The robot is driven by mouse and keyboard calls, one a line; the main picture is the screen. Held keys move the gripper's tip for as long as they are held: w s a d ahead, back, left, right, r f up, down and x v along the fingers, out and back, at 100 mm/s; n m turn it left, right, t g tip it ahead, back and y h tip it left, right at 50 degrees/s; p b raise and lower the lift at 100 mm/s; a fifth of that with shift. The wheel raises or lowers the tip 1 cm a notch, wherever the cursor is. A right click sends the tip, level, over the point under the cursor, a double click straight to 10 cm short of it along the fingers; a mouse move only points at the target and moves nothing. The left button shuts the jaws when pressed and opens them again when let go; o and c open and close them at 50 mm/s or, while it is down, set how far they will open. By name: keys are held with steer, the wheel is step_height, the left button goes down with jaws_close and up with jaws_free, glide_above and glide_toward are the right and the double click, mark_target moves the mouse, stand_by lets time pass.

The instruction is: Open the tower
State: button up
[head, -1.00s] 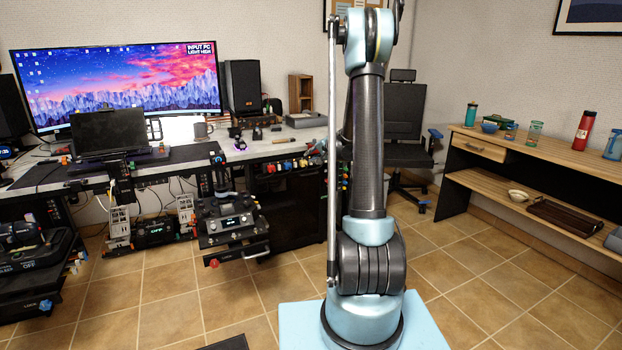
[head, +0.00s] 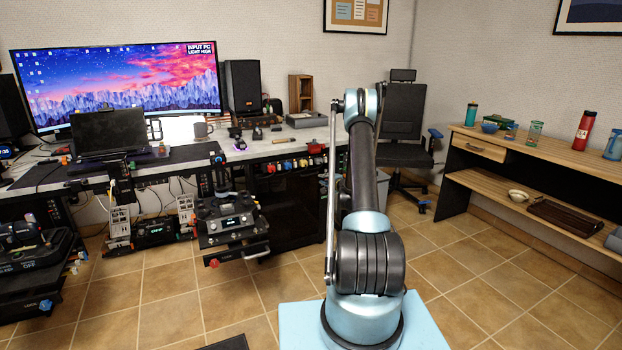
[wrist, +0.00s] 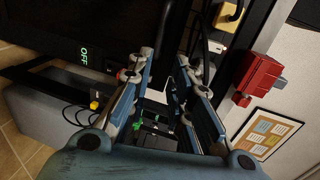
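I cannot tell for sure which thing is the tower. In the wrist view, a dark panel with a lit green "OFF" display (wrist: 84,55) stands at the upper left, beside my gripper. In the head view, a large black glossy unit (head: 287,212) stands under the desk, partly behind my arm. My gripper (wrist: 165,65) shows in the wrist view with its two blue-grey fingers apart and nothing visibly held. Dark parts with small green pieces (wrist: 161,124) show between the fingers. In the head view my gripper is hidden behind my arm.
A chair (head: 402,125) stands behind my arm. A shelf table (head: 540,158) is at the right. A red box (wrist: 258,80) shows in the wrist view. Tiled floor is clear in front.

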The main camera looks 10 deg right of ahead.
steer(key=x, duration=1.7)
steer(key=shift+w+f, duration=0.2)
steer(key=shift+w, duration=0.05)
jaws_close()
